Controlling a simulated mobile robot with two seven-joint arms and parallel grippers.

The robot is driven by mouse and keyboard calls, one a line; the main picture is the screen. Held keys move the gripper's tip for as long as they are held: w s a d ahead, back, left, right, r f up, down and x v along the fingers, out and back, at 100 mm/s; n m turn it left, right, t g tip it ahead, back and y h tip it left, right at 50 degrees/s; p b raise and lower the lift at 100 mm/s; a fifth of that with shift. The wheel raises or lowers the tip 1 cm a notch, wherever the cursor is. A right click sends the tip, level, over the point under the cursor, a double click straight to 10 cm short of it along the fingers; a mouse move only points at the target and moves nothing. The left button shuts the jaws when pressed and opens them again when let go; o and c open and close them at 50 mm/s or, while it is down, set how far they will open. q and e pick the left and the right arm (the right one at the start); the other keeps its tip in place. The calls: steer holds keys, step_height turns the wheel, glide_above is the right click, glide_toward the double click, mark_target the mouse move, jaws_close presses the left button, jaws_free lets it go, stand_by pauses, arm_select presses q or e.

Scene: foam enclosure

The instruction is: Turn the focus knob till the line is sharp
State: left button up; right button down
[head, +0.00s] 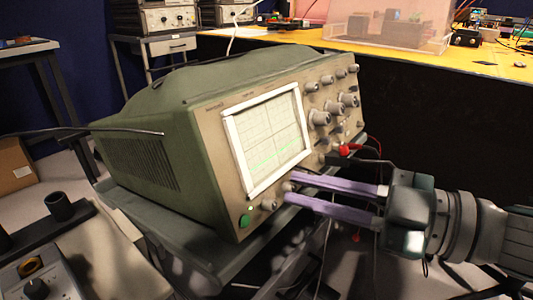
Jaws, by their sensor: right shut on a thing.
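A green-cased oscilloscope (160,120) with a beige front panel stands on a grey cart. Its lit screen (265,125) shows a green line (275,156) across the lower half; the line looks faint, and its sharpness is hard to judge at this size. A row of small knobs sits below the screen. My right gripper (289,187) comes in from the right, its two purple fingers closed around one small knob (287,187), which I take as the focus knob; its label is not readable. My left gripper is not in view.
Beside the gripped knob are another small knob (269,204) and a green button (245,216). Larger knobs (320,117) fill the panel's right side. A red plug (345,150) with a cable sits just above my right fingers. A yellow-topped bench (480,62) stands behind.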

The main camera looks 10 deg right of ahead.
steer(key=shift+f, duration=0.1)
stand_by(0.3)
steer(key=c, duration=1.1)
jaws_free()
steer(key=shift+c, duration=0.2)
steer(key=p+v, duration=0.1)
steer(key=v, duration=0.9)
